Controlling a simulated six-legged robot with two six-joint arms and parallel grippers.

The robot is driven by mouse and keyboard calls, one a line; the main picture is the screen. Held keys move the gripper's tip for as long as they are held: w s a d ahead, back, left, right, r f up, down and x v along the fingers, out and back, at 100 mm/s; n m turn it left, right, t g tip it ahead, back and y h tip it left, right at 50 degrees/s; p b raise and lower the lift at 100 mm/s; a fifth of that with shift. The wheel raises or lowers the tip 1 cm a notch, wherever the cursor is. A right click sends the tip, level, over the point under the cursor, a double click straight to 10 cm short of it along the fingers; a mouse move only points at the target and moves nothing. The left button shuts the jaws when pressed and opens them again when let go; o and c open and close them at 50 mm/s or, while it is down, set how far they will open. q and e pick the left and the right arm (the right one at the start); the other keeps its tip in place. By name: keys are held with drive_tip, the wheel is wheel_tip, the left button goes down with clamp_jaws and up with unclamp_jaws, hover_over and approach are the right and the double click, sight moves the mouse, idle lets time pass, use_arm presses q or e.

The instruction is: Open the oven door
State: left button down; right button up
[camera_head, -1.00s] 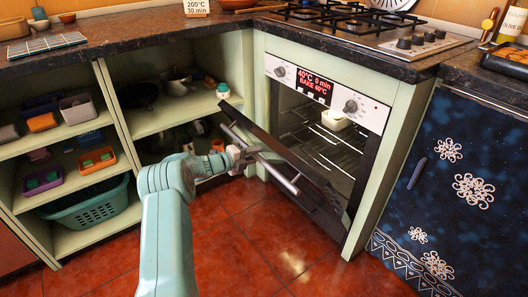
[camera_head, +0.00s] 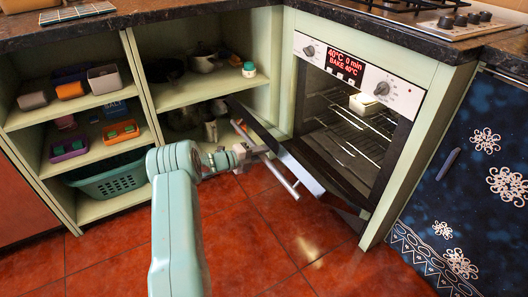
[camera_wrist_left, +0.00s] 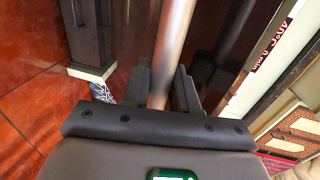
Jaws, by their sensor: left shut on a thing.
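The oven (camera_head: 352,112) stands at the right of centre in the head view. Its dark door (camera_head: 258,126) is tilted down and open, showing a wire rack inside. The silver bar handle (camera_head: 282,179) runs along the door's outer side; it also shows in the left wrist view (camera_wrist_left: 174,42). My left gripper (camera_head: 258,151) is shut on this bar near its middle, and in the wrist view the bar runs between the fingers (camera_wrist_left: 160,90). My right gripper is not in view.
A pale block-like item (camera_head: 364,104) sits on the rack. Open green shelves (camera_head: 136,93) with boxes and a teal basket (camera_head: 110,180) stand at the left. A dark blue cabinet (camera_head: 470,165) stands at the right. The red tiled floor (camera_head: 265,240) below the door is clear.

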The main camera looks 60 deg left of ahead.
use_arm(q)
drive_tip(key=shift+d, duration=0.1)
drive_tip(key=c, duration=1)
unclamp_jaws()
